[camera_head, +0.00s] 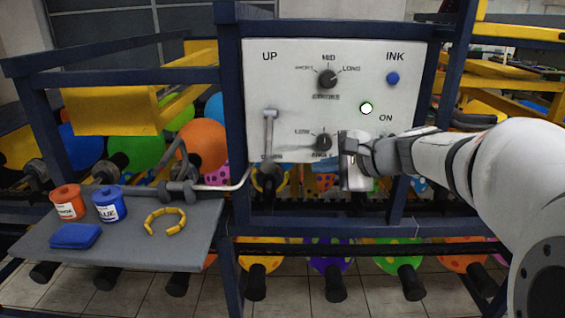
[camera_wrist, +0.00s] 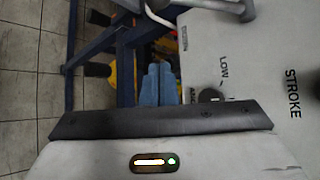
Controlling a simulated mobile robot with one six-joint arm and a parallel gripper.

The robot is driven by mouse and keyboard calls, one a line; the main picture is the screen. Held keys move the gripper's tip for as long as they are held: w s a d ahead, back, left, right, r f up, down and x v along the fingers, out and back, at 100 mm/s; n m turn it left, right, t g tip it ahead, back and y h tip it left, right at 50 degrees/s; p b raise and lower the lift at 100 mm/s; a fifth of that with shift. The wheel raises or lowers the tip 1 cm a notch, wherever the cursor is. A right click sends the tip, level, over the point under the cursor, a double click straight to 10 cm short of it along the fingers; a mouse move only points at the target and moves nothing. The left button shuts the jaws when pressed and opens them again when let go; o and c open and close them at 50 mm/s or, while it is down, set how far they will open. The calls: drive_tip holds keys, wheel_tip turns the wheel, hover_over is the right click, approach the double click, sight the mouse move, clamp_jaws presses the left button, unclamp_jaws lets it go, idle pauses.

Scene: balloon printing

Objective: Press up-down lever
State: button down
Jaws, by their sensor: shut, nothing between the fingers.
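The up-down lever (camera_head: 269,132) is a grey bar standing roughly upright at the left of the white control panel (camera_head: 300,80). UP is printed above it and a partly covered DOWN label is at its lower end. In the wrist view the lever (camera_wrist: 205,5) crosses the top edge, partly cut off. My gripper (camera_head: 350,165) is at the panel's lower middle, right of the lever and apart from it; its fingertips are hard to make out there. In the wrist view its blue-grey fingers (camera_wrist: 159,78) are together and empty, pointing toward the lever's side.
The stroke knob (camera_head: 327,78), angle knob (camera_head: 323,142), blue ink button (camera_head: 392,78) and lit ON button (camera_head: 366,108) are on the panel. Dark blue frame bars (camera_head: 232,100) border it. A grey side table (camera_head: 130,255) holds red and blue ink pots. Balloons hang behind.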

sight(269, 141)
drive_tip(key=shift+r, duration=0.15)
drive_tip(key=shift+w, duration=0.1)
drive_tip(key=w+a+f+p, duration=0.2)
drive_tip(key=w+a, duration=0.1)
drive_tip(key=a, duration=0.5)
drive_tip(key=shift+w+a+f, duration=0.15)
drive_tip(key=shift+a+f, duration=0.05)
drive_tip(key=shift+a, duration=0.1)
